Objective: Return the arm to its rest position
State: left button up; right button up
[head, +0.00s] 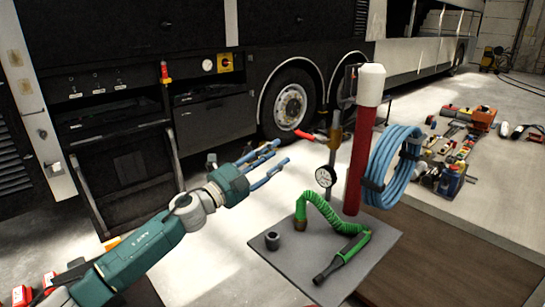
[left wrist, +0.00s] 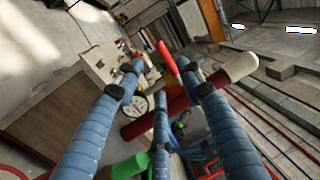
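My left arm comes in from the lower left in the head view. Its gripper (head: 268,163) is held in the air in front of the coach, left of the red post. The blue fingers are spread apart with nothing between them. In the left wrist view the blue fingers of the left gripper (left wrist: 160,75) also stand apart and empty, with the gauge and red handle visible beyond them. My right arm and gripper are not in view.
A grey plate (head: 380,262) carries a red post (head: 359,160) with a blue hose coil (head: 393,165), a gauge (head: 325,177), a red-handled valve (head: 305,135) and a green hose (head: 325,212). A dark cup (head: 272,240) stands on it. The coach (head: 130,30) is behind. Tools (head: 455,150) lie right.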

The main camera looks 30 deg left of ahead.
pick_arm(q)
jog(key=shift+s, duration=0.15)
dwell(0.3)
